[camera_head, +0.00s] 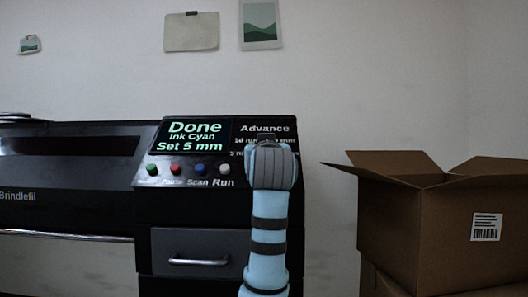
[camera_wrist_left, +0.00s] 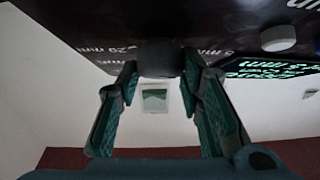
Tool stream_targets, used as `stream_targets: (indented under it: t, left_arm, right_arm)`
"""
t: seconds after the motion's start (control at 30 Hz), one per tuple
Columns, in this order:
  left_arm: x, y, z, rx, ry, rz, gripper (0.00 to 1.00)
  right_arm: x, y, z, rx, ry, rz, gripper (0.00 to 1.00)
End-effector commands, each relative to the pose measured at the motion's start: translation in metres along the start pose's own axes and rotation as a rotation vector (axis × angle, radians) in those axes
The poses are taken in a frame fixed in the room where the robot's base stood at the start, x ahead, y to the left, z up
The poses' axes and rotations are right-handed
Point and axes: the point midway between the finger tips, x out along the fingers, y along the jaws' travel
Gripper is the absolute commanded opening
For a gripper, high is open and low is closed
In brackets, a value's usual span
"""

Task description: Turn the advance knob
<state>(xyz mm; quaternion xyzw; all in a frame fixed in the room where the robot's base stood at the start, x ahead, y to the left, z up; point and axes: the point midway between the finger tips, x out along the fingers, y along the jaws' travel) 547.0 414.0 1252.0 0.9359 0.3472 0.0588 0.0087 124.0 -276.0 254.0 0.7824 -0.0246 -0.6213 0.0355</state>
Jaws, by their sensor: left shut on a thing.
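The advance knob (camera_wrist_left: 160,58) is dark and rounded, and in the left wrist view it sits between the fingertips of my left gripper (camera_wrist_left: 162,73). The gripper is shut on it. In the head view my left gripper (camera_head: 266,141) is in front of the panel below the word Advance and hides the knob, so its pointer cannot be read. Some mm markings show beside the gripper, partly covered. The screen (camera_head: 190,136) on the black printer (camera_head: 75,195) reads Done, Ink Cyan, Set 5 mm. My right gripper is not in view.
Green, red, blue and white buttons (camera_head: 222,170) sit in a row below the screen, left of my arm. A drawer with a metal handle (camera_head: 198,262) is below them. An open cardboard box (camera_head: 410,225) stands at the right. Pictures hang on the wall.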

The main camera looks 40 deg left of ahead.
Motion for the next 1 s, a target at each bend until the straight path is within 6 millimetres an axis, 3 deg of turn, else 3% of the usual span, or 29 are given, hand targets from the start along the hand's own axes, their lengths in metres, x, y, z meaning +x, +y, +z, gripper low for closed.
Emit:
stream_targets:
  t: [0.1,0.13,0.23,0.53,0.63,1.0]
  left_arm:
    - [0.000,0.000,0.001,-0.001,-0.001,0.001,0.06]
    - [0.000,0.000,0.000,-0.001,-0.001,0.001,0.39]
    - [0.000,0.000,0.000,-0.001,-0.001,0.001,0.54]
    - [-0.001,0.000,0.000,0.000,0.001,0.001,0.54]
    - [-0.010,0.000,-0.001,-0.001,0.004,0.000,0.54]
    - [-0.102,0.001,0.000,-0.003,0.002,0.005,0.54]
  right_arm:
    - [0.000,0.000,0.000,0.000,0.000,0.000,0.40]
    - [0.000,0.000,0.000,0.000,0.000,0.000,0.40]
    - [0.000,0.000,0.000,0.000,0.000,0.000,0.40]
    - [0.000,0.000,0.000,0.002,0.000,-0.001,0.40]
    - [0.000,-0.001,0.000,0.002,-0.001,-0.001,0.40]
    - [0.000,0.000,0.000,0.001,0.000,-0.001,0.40]
